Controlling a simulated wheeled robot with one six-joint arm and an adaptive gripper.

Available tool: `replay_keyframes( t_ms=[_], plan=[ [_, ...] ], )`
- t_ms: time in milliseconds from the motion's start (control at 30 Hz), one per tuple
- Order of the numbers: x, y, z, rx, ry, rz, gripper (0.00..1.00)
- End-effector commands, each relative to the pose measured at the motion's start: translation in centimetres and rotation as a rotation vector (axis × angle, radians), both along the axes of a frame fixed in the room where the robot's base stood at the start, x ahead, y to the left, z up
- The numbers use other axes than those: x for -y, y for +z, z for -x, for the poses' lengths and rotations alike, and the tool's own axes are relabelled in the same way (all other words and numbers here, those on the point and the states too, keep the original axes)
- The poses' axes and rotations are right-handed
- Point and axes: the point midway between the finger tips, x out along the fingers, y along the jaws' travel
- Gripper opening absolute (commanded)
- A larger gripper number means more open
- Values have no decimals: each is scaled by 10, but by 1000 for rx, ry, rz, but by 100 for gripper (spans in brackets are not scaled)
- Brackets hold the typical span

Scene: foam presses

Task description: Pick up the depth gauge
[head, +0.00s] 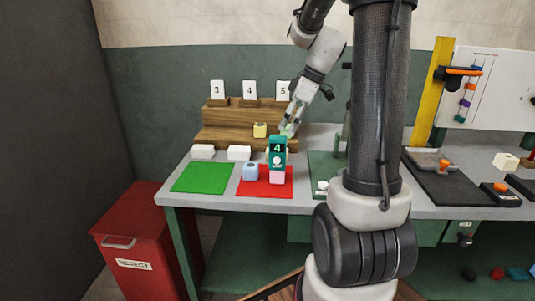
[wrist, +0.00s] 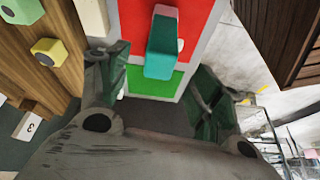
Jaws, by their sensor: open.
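A teal-green device with a white round face (head: 277,152), which looks like the depth gauge, stands upright on or just behind a pink block (head: 277,176) on the red mat (head: 250,189). It also shows in the wrist view as a teal body (wrist: 162,45), ahead of and between my fingers. My gripper (head: 289,128) is above and behind it, near the wooden steps. In the wrist view my gripper (wrist: 160,88) is open and empty, its green-tipped fingers apart. The gauge's contact with the pink block is partly hidden.
A light-blue block (head: 250,171) stands beside the gauge. A yellow block (head: 260,129) sits on the wooden steps (head: 225,135); white blocks (head: 239,153) stand before them. A green mat (head: 203,177) lies left. A black press base (head: 445,180) is at the right.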

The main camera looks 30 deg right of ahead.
Motion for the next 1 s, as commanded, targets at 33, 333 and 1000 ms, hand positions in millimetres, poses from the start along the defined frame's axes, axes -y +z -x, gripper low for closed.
replay_keyframes(
  t_ms=[33,333,1000],
  plan=[
    [0,0,0,12,35,7,65],
    [-9,-23,-5,29,102,23,65],
    [-30,-69,-22,31,97,24,60]
  ],
)
